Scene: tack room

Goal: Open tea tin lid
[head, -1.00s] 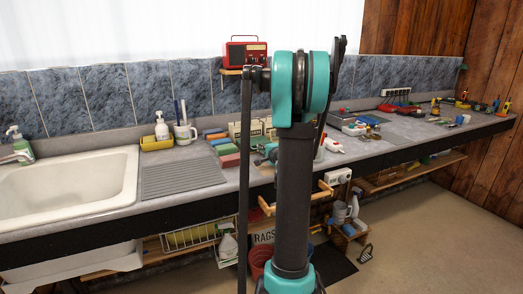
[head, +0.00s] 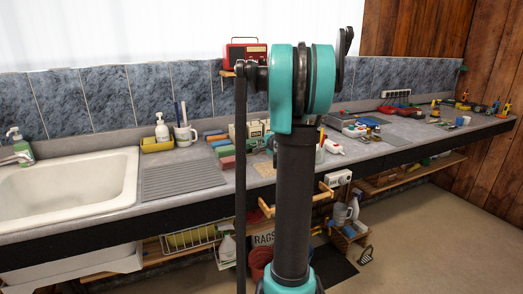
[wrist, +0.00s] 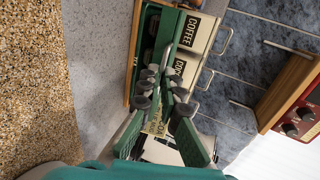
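In the wrist view, which is turned on its side, cream tins stand in a row. One marked COFFEE (wrist: 190,31) is at the top, and a second labelled tin (wrist: 181,69) is just below it, partly covered. Dark green surfaces (wrist: 149,27) lie beside them; I cannot tell which belong to tins or lids. No label I can read as tea shows. My gripper (wrist: 163,72) has grey-knuckled fingers with a gap between them, close in front of the row. Whether it touches a tin is unclear.
A red radio (head: 245,51) sits on a small wall shelf above the tins; it also shows in the wrist view (wrist: 301,122). Coloured blocks (head: 222,146) lie left of the tins. A white sink (head: 70,187) is farther left. Tools crowd the counter at right.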

